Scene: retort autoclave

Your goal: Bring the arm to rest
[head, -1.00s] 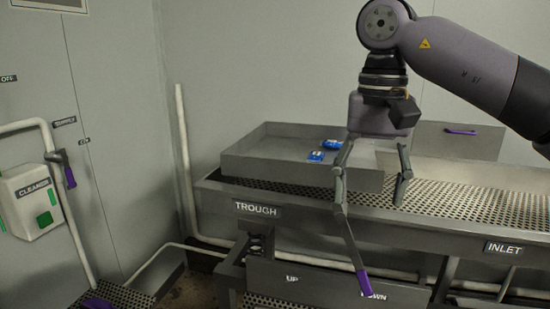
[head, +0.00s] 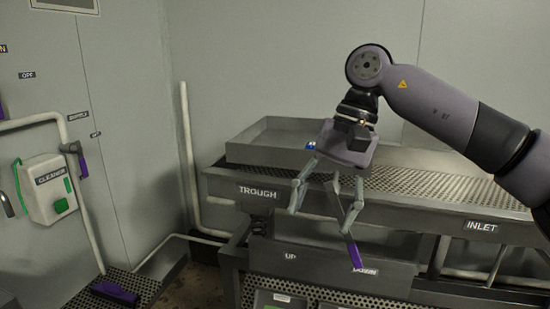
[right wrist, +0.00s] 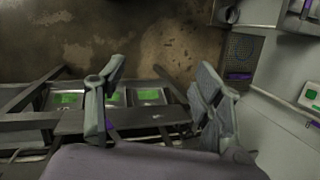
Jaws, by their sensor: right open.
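My right arm (head: 435,108) comes in from the right in the head view. My right gripper (head: 322,208) is open and empty, with its fingers pointing down in front of the trough's front edge. In the right wrist view the same gripper (right wrist: 160,98) has its two fingers spread apart, with the floor and the trough's lower frame beneath. My left gripper does not show.
The perforated trough (head: 425,185) runs along the wall with a grey tray (head: 262,145) on it. A purple-tipped lever (head: 355,256) stands close to the right gripper, by the UP/DOWN panel. A cleaner box (head: 48,188) is on the left wall.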

